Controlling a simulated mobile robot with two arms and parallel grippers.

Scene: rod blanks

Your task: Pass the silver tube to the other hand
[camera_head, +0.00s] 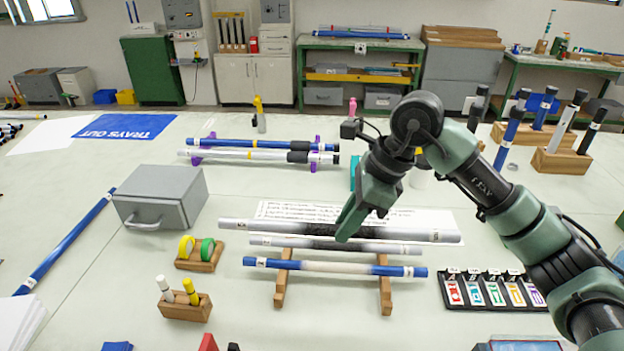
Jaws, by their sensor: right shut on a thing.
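A long silver-grey tube (240,224) with a dark mottled middle lies across the view at the centre. My right gripper (349,226) reaches down from the right and is shut on this tube near its middle. The tube is roughly level and appears to be raised above the wooden rack (281,283). The fingers hide a small part of it. My left gripper is not in view.
The rack bears a blue-and-white tube (325,267) and another grey tube (275,241) behind it. A grey metal box (160,198), tape holder (200,262) and marker block (186,308) stand left. A labelled tray (492,291) lies right. Two tubes rest on purple stands (315,160) behind.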

